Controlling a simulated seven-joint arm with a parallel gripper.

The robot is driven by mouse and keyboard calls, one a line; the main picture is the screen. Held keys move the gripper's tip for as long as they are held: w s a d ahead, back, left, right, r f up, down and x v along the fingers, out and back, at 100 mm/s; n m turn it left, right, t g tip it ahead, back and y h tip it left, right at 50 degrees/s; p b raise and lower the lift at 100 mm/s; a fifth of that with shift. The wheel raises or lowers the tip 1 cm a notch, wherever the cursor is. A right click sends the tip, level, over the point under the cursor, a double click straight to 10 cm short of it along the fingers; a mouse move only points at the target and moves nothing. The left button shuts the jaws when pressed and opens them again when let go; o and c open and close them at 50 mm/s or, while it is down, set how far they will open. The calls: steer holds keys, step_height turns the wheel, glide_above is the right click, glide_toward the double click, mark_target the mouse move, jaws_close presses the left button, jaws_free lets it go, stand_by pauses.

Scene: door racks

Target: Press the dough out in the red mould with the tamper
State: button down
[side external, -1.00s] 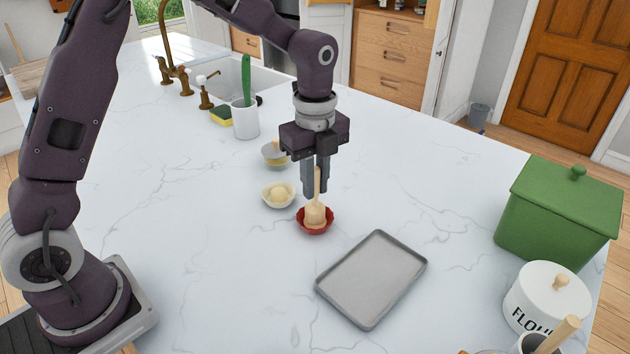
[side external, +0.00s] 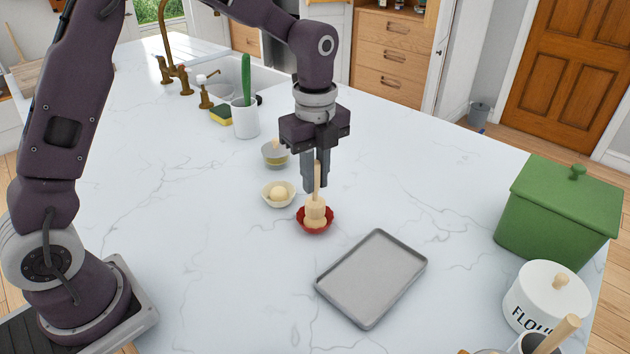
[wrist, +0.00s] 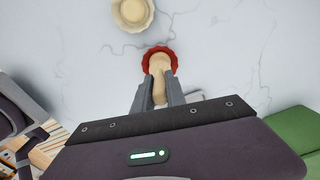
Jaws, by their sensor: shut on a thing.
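The red mould (side external: 316,226) stands on the white marble worktop; it also shows in the wrist view (wrist: 150,52). My gripper (side external: 314,184) is shut on the handle of the pale wooden tamper (side external: 316,206), just above the mould. The tamper is about upright, with its broad head down at the mould's opening. It also shows between my fingers in the wrist view (wrist: 158,68). Pale dough is partly visible under the head inside the mould; how flat it is I cannot tell.
A cream mould (side external: 279,194) with a dough ball stands left of the red one. A small bowl (side external: 275,154) is behind it. A grey tray (side external: 372,278) lies in front to the right. A green bin (side external: 560,212) and a flour jar (side external: 546,297) stand at the right.

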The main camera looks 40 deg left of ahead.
stand_by(0.6)
steer(key=shift+f, duration=1.1)
stand_by(0.6)
steer(key=shift+r, duration=1.2)
steer(key=shift+r, duration=1.6)
